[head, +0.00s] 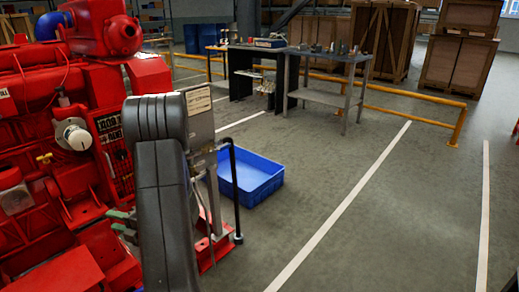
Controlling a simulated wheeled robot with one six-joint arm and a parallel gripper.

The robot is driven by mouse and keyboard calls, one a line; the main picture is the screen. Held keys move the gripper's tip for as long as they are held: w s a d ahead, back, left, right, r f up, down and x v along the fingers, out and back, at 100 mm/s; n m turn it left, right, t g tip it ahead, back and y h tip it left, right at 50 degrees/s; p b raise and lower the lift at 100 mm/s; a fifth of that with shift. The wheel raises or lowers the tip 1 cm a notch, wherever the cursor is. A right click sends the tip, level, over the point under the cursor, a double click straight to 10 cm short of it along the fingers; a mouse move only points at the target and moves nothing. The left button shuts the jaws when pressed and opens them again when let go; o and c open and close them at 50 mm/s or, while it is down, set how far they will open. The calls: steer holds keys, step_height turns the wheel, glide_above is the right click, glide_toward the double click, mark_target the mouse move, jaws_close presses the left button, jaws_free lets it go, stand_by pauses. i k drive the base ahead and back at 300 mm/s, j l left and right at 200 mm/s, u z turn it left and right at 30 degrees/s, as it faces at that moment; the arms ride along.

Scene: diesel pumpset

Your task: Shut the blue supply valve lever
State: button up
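I cannot make out a blue valve lever in the head view. The red diesel pumpset (50,120) fills the left side, with a white round cap (77,137) and a small brass fitting (44,158) on it. Two green handles (122,220) stick out low beside the pumpset, partly behind my dark grey arm. A blue part (50,25) shows at the top left behind the red engine; I cannot tell what it is. My arm rises in front of the pumpset's right end and hides part of it. My gripper does not show.
A blue crate (252,178) lies on the floor right of my arm, behind a black upright pipe (235,190). Workbenches (335,98) with small items stand behind, near a yellow rail (415,115) and wooden crates (385,35). The grey floor at right is clear, with white lines.

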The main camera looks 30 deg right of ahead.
mark_target(229, 145)
steer(key=i+z, duration=0.1)
steer(key=z, duration=0.3)
steer(key=i+z, duration=0.1)
steer(key=z, duration=0.3)
steer(key=i+j+z, duration=0.1)
steer(key=z, duration=0.25)
steer(key=i+j+z, duration=0.1)
steer(key=z, duration=0.3)
steer(key=i+j, duration=0.35)
steer(key=j, duration=0.2)
